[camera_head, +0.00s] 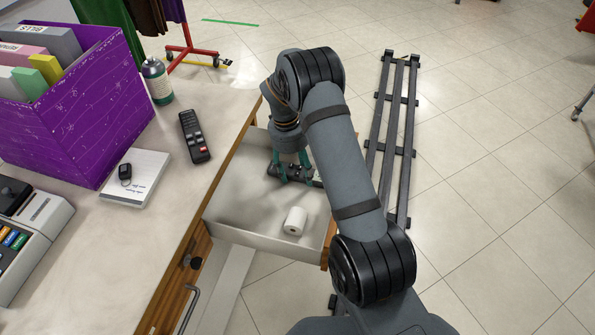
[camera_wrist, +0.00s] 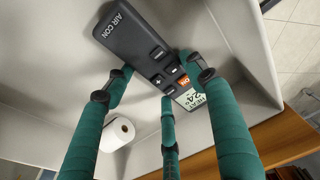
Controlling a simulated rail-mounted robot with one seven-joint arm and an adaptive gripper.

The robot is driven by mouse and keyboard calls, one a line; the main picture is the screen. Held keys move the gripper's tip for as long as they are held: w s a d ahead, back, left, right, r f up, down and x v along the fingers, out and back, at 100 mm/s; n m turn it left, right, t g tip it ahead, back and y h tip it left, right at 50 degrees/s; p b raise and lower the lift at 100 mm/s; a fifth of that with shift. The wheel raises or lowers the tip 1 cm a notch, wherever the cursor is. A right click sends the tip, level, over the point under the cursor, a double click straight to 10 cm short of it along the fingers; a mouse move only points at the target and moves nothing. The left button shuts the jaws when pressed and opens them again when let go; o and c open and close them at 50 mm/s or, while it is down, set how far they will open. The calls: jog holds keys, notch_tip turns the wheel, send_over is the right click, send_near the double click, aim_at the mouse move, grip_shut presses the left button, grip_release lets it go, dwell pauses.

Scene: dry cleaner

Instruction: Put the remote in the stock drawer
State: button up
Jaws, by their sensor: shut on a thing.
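A dark air-conditioner remote (camera_wrist: 137,38), with "AIR CON" lettering and a small display, is between the green fingers of my gripper (camera_wrist: 165,84). My gripper is shut on it. In the head view the remote (camera_head: 273,170) is over the floor of the open white drawer (camera_head: 240,196), within its walls, partly hidden by my gripper (camera_head: 292,172). I cannot tell whether the remote touches the drawer floor. A second black remote (camera_head: 194,137) with a red button lies on the counter, left of the drawer.
A white paper roll (camera_head: 295,220) lies in the drawer's near part. The counter (camera_head: 85,250) holds a purple file box (camera_head: 85,110), a bottle (camera_head: 157,82), a notepad (camera_head: 145,185) with a key fob, and a till (camera_head: 25,235). Open floor lies to the right.

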aim_at(292, 172)
jog(key=shift+f, duration=0.1)
jog(key=shift+f, duration=0.15)
jog(key=o, duration=1.2)
jog(key=shift+o, duration=0.3)
notch_tip(292, 172, up, 12)
jog(key=a+p, duration=0.1)
jog(key=shift+w+a, duration=0.25)
jog(key=shift+a, duration=0.1)
